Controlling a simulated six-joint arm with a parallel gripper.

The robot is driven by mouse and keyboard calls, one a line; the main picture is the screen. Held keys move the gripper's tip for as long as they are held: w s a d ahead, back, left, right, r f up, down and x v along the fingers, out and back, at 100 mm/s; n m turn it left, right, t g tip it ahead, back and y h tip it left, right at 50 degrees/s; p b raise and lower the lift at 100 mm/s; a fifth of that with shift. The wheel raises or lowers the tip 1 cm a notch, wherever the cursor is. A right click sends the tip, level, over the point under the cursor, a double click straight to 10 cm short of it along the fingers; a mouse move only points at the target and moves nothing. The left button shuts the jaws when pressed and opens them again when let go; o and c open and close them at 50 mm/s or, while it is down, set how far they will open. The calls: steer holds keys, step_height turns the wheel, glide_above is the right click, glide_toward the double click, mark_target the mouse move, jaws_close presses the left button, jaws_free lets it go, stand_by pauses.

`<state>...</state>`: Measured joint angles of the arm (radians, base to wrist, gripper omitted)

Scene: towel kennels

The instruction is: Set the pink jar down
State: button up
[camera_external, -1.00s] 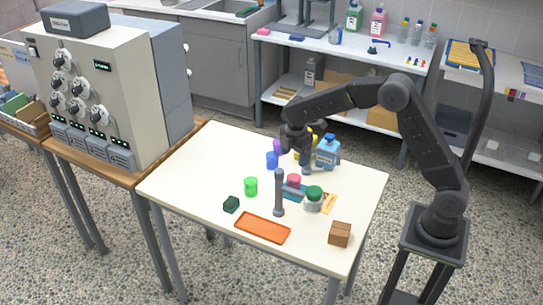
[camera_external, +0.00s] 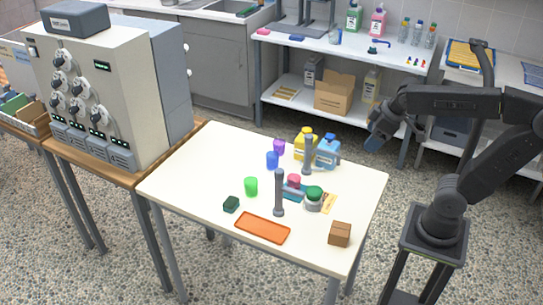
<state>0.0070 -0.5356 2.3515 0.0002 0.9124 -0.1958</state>
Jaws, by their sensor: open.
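The pink jar (camera_external: 294,181) is small in the picture and sits at the middle of the white table. It is at a teal item (camera_external: 292,193), between two grey posts; the front post (camera_external: 279,193) stands close on its left. I cannot tell whether it rests on the teal item or behind it. My gripper (camera_external: 373,143) is open, raised and well to the right of the jar, past the blue jug. Its fingers are small and dark, and I see nothing held in them.
A green-lidded jar (camera_external: 314,200) stands right of the pink jar. Yellow (camera_external: 304,146) and blue (camera_external: 327,153) jugs stand behind, with purple (camera_external: 279,147), blue (camera_external: 272,161) and green (camera_external: 251,187) cups leftward. An orange tray (camera_external: 262,228) and brown box (camera_external: 340,234) lie in front. The table's left is clear.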

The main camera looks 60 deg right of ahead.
steer(key=s, duration=0.1)
steer(key=s+m, duration=0.1)
steer(key=s, duration=0.1)
steer(key=s+f+m, duration=0.1)
steer(key=shift+s+t, duration=0.2)
steer(key=shift+t, duration=0.2)
stand_by(0.9)
